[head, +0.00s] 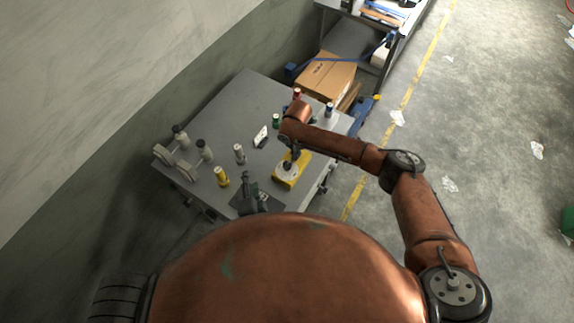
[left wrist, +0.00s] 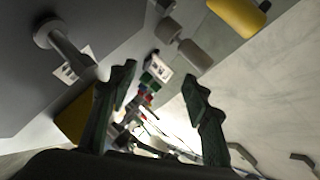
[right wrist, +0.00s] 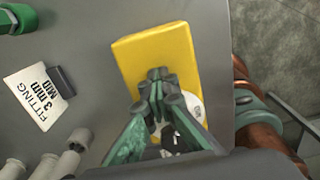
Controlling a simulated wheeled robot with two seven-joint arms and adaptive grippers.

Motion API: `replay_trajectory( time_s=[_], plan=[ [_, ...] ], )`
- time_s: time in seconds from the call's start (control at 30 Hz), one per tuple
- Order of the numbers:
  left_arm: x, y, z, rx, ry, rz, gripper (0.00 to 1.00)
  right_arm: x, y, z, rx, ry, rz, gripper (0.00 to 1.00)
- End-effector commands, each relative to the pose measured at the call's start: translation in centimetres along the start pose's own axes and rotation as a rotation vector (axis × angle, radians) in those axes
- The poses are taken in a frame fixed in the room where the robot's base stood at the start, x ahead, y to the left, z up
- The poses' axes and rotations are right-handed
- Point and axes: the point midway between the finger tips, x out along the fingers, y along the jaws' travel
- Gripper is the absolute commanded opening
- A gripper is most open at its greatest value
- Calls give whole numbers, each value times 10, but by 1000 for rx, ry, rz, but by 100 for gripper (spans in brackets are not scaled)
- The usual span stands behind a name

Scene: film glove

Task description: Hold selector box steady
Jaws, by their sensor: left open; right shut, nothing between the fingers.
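The selector box, a yellow block (head: 283,184) with a round pale dial, lies near the right side of the grey table. In the right wrist view the yellow box (right wrist: 160,50) is below my right gripper (right wrist: 157,76), whose green fingers are closed together and empty. They cover part of the white dial (right wrist: 192,104); whether they touch the box is unclear. My left gripper (head: 256,190) is at the table's near edge, left of the box. In the left wrist view its fingers (left wrist: 160,75) stand apart with nothing held, and a yellow block face shows behind one finger.
The table (head: 235,110) also bears a yellow cylinder (head: 221,177), several grey cylinders, a green one (head: 276,120), a red one (head: 297,93) and a card reading "FITTING 3 MM MID" (right wrist: 38,91). A cardboard box (head: 324,77) stands beyond. A wall runs along the left.

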Motion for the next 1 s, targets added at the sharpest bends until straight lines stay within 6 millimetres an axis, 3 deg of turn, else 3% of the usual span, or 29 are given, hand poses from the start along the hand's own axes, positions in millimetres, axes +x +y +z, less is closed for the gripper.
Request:
replay_trajectory(
  time_s=[0.03,0.27,0.5,0.63,0.8,1.0],
  plan=[
    [-1,3,-6,151,2,-24,44,8,-5,-3,2,8,-11,0],
    [-15,15,-42,902,-14,-166,44,8,-5,-3,2,7,-11,0],
    [-46,44,-85,1581,-78,-316,44,8,-5,-3,2,7,-11,0],
    [-61,56,-102,1815,-115,-381,44,8,-5,-3,2,7,-11,0],
    [-71,64,-115,1957,-141,-427,44,8,-5,-3,2,7,-11,0],
    [-53,58,-121,1979,-149,-435,44,8,-5,-3,2,8,-12,0]
  ],
)
